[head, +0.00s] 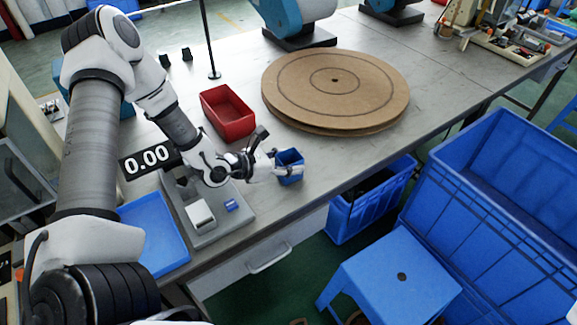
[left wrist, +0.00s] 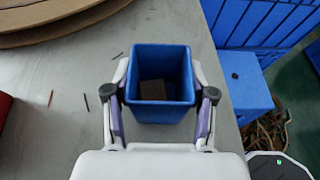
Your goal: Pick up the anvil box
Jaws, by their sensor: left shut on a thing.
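The anvil box, a small open-topped blue box (head: 290,180), is near the front edge of the table. It also shows in the left wrist view (left wrist: 160,60), upright, with a small brownish block (left wrist: 153,90) at its bottom. My left gripper (head: 284,169) is shut on the box, with one finger on each side wall. Its fingers also show in the left wrist view (left wrist: 160,98). I cannot tell whether the box's base touches the table. My right gripper is not in view.
A red bin (head: 228,124) and a large round brown board (head: 372,90) lie behind the box on the grey table (head: 440,60). A scale (head: 240,212) and blue tray (head: 160,250) are to the left. Blue crates (head: 510,170) and a blue stool (head: 400,280) stand beyond the table edge.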

